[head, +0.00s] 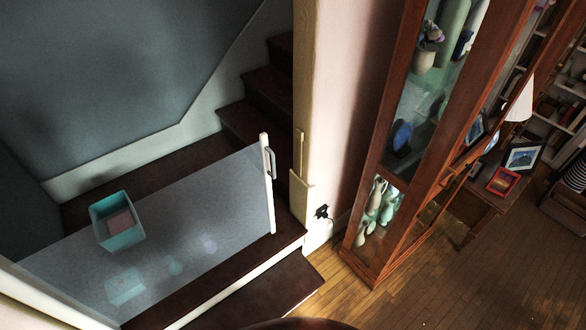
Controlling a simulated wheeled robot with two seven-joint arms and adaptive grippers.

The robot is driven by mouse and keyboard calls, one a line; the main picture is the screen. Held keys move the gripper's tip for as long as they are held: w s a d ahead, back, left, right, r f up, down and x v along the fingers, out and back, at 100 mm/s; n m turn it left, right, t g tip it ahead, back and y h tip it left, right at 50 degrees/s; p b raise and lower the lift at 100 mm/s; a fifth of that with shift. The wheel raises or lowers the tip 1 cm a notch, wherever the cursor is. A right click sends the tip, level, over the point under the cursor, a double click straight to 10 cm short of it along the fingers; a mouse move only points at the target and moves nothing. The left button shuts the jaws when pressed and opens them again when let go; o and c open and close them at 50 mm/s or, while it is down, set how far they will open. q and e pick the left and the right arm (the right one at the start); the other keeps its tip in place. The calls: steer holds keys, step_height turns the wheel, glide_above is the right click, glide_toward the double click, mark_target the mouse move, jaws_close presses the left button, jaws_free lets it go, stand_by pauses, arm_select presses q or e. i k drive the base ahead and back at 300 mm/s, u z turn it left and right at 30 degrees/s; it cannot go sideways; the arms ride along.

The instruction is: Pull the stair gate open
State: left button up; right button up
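The stair gate (200,222) is a translucent grey mesh panel across the foot of the dark stairs in the head view. Its white end post (267,190) stands at the right with a small grey handle (272,162) on it. A gap shows between this post and the cream wall post (306,110). The panel's left end reaches a white post (45,300) at the lower left. Neither of my grippers is in view.
A teal bin (117,222) with a pinkish item inside appears by the gate panel. Dark steps (257,290) lie in front. A tall wooden glass cabinet (385,235) with vases stands right of the wall. Wooden floor (480,285) at the lower right is clear.

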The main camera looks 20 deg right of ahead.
mark_target(262, 137)
steer(key=z, duration=1.2)
steer(key=i, duration=0.85)
steer(key=u, duration=2)
